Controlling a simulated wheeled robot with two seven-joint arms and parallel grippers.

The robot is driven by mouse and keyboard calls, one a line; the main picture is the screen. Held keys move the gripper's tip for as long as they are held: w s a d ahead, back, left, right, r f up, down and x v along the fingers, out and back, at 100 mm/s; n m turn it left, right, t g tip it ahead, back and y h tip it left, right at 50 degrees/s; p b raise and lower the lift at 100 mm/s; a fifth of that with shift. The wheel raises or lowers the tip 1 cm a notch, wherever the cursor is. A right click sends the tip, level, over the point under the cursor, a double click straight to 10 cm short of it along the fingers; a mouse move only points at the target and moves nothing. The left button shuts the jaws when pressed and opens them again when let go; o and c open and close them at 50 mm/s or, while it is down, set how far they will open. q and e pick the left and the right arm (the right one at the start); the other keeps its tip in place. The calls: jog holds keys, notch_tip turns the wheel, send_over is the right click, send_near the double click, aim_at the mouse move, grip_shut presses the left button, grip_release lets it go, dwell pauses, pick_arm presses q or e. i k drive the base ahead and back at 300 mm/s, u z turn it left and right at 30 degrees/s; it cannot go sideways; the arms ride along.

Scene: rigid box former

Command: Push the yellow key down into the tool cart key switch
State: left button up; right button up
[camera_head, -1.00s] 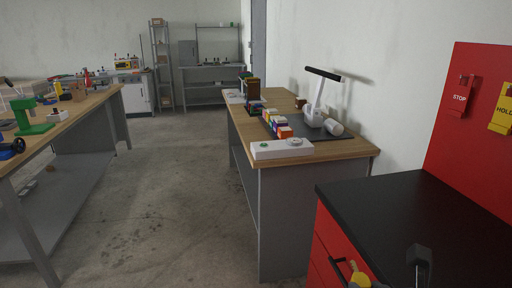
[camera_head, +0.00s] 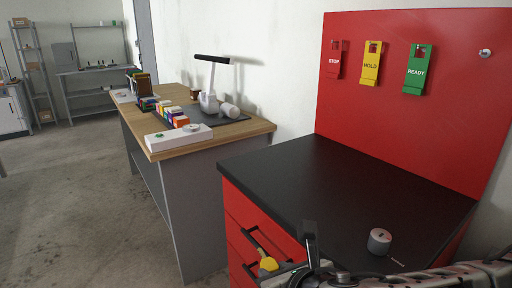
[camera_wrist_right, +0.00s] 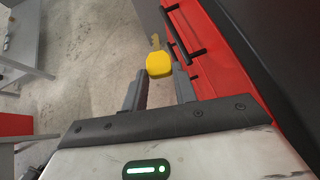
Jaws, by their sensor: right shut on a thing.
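The yellow key (camera_head: 267,264) is held in my right gripper (camera_head: 285,262), low in the head view and in front of the cart's red drawers. In the right wrist view the key's yellow head (camera_wrist_right: 159,65) is between my fingertips (camera_wrist_right: 160,78), and its shaft points away from the gripper. The key switch (camera_head: 379,241) is a short grey cylinder standing on the tool cart's black top (camera_head: 340,185), to the right of the gripper. The key is apart from the switch. My left gripper is out of view.
The cart's red back panel (camera_head: 400,140) carries STOP (camera_head: 334,62), HOLD (camera_head: 371,68) and READY (camera_head: 415,72) tags. Black drawer handles (camera_wrist_right: 182,45) are close to the key. A wooden workbench (camera_head: 222,133) stands to the left.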

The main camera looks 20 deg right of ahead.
aim_at(380, 239)
jog(key=k, duration=0.5)
jog(key=u, duration=1.45)
jog(key=i, duration=0.7)
jog(key=z, duration=2.9)
